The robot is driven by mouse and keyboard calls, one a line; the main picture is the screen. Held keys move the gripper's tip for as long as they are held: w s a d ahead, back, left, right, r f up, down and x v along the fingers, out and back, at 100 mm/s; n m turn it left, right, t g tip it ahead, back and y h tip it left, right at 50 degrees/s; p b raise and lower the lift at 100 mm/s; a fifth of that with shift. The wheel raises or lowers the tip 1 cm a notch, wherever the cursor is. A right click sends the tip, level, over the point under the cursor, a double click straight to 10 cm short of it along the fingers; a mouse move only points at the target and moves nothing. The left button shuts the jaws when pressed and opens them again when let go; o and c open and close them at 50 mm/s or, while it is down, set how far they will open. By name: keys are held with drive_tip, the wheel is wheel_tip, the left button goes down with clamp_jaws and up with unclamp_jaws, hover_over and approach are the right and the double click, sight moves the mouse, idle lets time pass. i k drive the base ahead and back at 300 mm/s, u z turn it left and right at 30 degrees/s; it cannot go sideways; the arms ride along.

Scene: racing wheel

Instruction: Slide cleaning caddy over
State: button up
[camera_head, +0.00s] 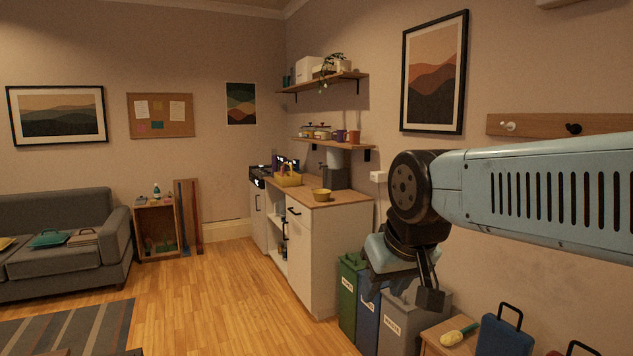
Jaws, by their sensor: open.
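A yellow caddy-like container (289,181) with a raised handle stands on the wooden countertop (337,196), towards its far end. I take it for the cleaning caddy; it is small in view and its contents are hard to make out. My gripper (402,292) is open and empty. It points down at the right of the picture, in front of the bins and well apart from the caddy.
Bins (398,322) line the wall beside the cabinet (313,250). A low wooden stool (435,345) is at lower right. The wooden floor (215,285) is mostly clear.

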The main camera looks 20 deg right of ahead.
sight(291, 179)
drive_tip(key=u, duration=0.35)
drive_tip(key=i, duration=4.95)
